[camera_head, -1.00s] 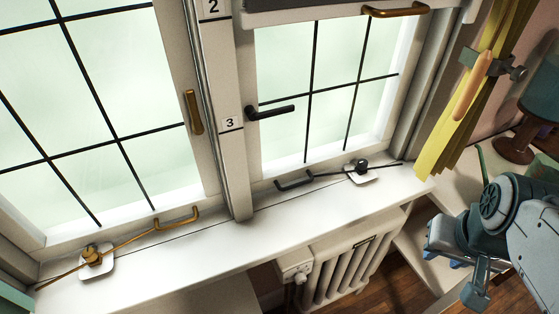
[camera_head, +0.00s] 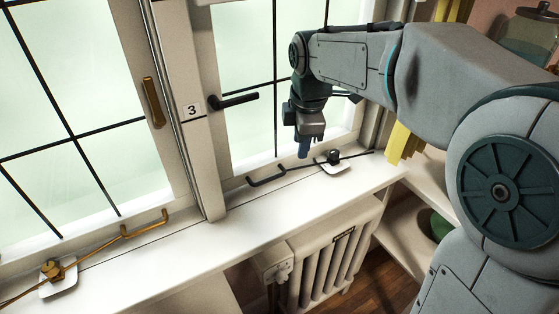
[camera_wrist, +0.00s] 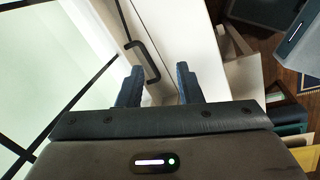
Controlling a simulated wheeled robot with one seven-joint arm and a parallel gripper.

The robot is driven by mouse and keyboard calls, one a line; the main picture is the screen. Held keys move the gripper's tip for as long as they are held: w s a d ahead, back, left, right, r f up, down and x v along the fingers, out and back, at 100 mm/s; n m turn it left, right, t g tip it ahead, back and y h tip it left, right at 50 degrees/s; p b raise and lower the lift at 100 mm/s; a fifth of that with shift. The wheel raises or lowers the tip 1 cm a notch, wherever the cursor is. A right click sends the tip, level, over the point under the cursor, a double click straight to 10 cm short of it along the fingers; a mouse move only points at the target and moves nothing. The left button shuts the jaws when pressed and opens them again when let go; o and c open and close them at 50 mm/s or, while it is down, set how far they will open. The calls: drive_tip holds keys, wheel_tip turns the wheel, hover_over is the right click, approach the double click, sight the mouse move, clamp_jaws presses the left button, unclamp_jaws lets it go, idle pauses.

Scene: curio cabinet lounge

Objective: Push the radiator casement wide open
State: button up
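The radiator casement (camera_head: 250,135) is the right window, above the radiator (camera_head: 325,265). It looks closed in its frame. Its black lever handle (camera_head: 235,101) points sideways to the right. A black stay bar (camera_head: 268,179) lies along its bottom edge, running over a black peg (camera_head: 333,156) on a white plate on the sill (camera_head: 240,235). My gripper (camera_head: 305,150) points down in front of the casement's lower right, close to the peg. The stay's bent end (camera_wrist: 145,60) shows beyond the fingertips; contact cannot be told.
A left window with a brass handle (camera_head: 153,102) and brass stay (camera_head: 120,238) adjoins, past a post labelled 3 (camera_head: 192,110). Shelves (camera_head: 405,225) stand at the right. The sill's middle is clear.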

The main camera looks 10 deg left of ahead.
drive_tip(key=w+a+f+n, duration=0.1)
drive_tip(key=w+a+n, duration=0.2)
drive_tip(key=a+n, duration=0.1)
drive_tip(key=b, duration=0.2)
approach(276, 178)
drive_tip(key=shift+y, duration=0.3)
drive_tip(key=x, duration=0.7)
drive_tip(key=shift+w+d+f, duration=0.1)
drive_tip(key=shift+w+f, duration=0.15)
drive_tip(key=shift+p, duration=0.3)
clamp_jaws()
